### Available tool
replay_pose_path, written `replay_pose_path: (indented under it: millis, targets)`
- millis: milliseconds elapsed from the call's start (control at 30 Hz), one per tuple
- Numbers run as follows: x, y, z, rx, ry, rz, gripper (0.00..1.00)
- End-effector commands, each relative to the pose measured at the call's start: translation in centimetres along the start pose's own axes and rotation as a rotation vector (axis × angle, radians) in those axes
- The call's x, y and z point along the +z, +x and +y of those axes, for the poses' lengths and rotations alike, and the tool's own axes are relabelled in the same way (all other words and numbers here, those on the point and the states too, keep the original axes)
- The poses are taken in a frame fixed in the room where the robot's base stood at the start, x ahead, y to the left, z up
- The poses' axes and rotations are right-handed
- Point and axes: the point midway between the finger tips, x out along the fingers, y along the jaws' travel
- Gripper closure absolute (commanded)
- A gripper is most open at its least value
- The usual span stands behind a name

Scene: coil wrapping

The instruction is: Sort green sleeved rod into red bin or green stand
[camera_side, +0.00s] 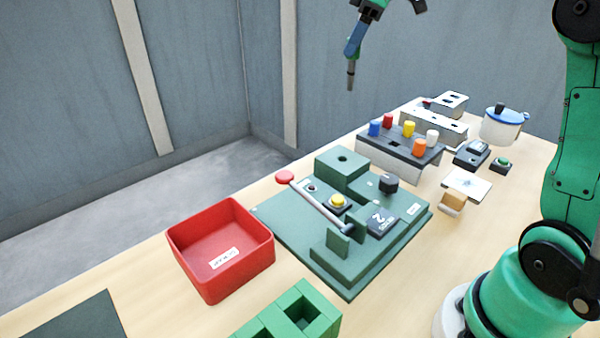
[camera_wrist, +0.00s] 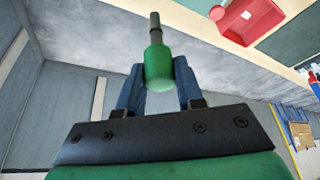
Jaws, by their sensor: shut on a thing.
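My gripper (camera_side: 356,40) is high above the table at the top of the side view. In the wrist view its two blue fingers (camera_wrist: 158,78) are shut on the green sleeved rod (camera_wrist: 157,64), gripping the green sleeve. A thin grey end sticks out beyond the sleeve, and it points down in the side view. The red bin (camera_side: 190,262) is an open square box with a white label, on the left of the table; no rod shows in it. The green stand (camera_side: 318,318) is at the bottom edge of the side view, partly cut off, with square openings.
A dark green fixture (camera_side: 345,283) with a red-knobbed lever and yellow button stands beside the bin. Behind it are a rack (camera_side: 375,150) of coloured pegs and a white pot (camera_side: 500,130) with a blue lid. A dark mat (camera_side: 80,318) lies at the front left.

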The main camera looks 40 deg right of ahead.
Motion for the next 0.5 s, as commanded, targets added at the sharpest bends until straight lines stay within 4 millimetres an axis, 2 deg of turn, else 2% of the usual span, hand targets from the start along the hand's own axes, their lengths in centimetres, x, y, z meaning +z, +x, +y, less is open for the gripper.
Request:
replay_pose_path:
  millis: [167, 267, 367, 500]
  targets:
    - [-0.7, 0.6, -0.5, -0.011, -0.026, 0.000, 1.00]
    - [-2.4, 2.2, -2.0, -0.038, -0.093, 0.000, 1.00]
    - [-4.9, 4.6, -4.7, -0.083, -0.200, 0.000, 1.00]
    - [-8.2, 8.4, -10.1, -0.155, -0.375, 0.000, 1.00]
